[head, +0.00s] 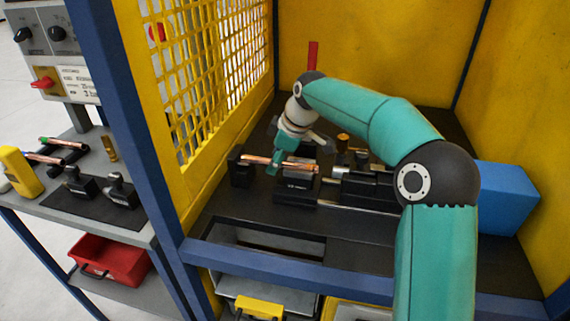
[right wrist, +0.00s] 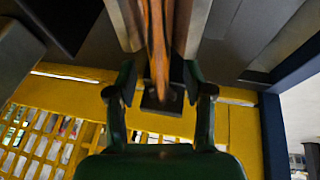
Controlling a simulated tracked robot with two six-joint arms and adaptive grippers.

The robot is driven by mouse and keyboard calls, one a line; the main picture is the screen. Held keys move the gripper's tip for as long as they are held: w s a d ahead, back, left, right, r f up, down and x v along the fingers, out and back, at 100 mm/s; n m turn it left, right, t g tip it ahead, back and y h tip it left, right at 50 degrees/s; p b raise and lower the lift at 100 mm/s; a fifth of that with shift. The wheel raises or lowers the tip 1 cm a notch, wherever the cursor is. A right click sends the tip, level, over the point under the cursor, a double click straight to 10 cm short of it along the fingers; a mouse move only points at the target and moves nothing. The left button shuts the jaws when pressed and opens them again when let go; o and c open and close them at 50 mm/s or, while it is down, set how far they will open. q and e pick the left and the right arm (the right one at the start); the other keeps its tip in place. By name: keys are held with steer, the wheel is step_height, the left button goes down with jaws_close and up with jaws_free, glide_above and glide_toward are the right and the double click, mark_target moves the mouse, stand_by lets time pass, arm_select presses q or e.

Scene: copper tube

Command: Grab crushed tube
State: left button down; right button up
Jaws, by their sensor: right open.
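The copper tube (head: 300,166) lies roughly level in the black fixture inside the yellow enclosure. My right gripper (head: 274,164) is at the tube, left of its middle. In the right wrist view, the tube (right wrist: 156,35) comes down from the top edge, and its lower end looks uneven and split. The open fingers of the right gripper (right wrist: 160,83) stand on either side of the tube's line, with a gap on both sides. I cannot tell how deep the tube sits between them. My left gripper is out of view.
A black end block (head: 238,166) stands left of the tube, and a black clamp unit (head: 365,187) stands to its right. A yellow mesh panel (head: 205,80) closes the left side. A blue box (head: 507,195) stands at the right. A slot (head: 265,239) opens in front.

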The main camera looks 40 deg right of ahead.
jaws_close()
steer(key=shift+r, duration=0.1)
stand_by(0.4)
